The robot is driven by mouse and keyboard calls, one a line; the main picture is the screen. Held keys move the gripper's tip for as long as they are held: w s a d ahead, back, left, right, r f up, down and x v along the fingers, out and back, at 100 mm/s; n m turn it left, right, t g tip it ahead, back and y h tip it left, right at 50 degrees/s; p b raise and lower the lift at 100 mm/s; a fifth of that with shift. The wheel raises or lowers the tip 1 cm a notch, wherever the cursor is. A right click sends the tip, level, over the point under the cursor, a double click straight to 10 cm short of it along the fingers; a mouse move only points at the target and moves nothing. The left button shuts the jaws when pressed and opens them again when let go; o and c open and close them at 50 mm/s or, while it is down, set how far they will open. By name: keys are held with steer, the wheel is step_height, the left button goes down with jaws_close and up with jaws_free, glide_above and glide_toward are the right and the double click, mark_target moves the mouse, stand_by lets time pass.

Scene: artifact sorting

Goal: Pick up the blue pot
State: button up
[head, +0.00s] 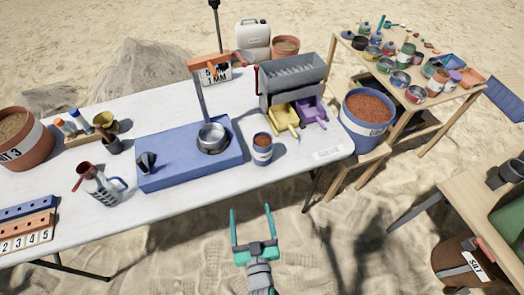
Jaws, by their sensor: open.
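A small blue pot (262,155) with a white band and brown contents stands upright on the white table, near its front edge. A larger blue pot (365,137), also with a pale band and full of reddish-brown soil, stands beyond the table's right end, beside the wooden table. I cannot tell which of the two the task means. My gripper (250,209) is open and empty, with teal fingers pointing up the picture. It shows over the sand in front of the white table, below the small pot in the picture and apart from both pots.
A wooden table (465,97) at right is crowded with small pots. Open sand lies in front.

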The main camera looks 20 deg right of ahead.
mark_target(263, 134)
steer(key=w+d+r+m+h, duration=0.1)
steer(key=w+d, duration=0.2)
steer(key=w, duration=0.2)
steer(key=w+d+r+m+h, duration=0.1)
steer(key=w+d+r, duration=0.1)
steer(key=w, duration=0.4)
steer(key=w+d+r+h, duration=0.1)
steer(key=w+d+r, duration=0.1)
steer(key=w+d, duration=0.3)
steer(key=shift+w+m+h, duration=0.25)
steer(key=shift+m+h, duration=0.15)
steer(key=x, duration=0.5)
steer(key=shift+w, duration=0.15)
steer(key=x, duration=0.4)
steer(key=shift+w+a+r, duration=0.2)
steer(key=shift+w+a, duration=0.1)
steer(key=shift+w, duration=0.15)
steer(key=shift+w+d, duration=0.15)
steer(key=shift+d, duration=0.1)
steer(key=c, duration=1.9)
jaws_close()
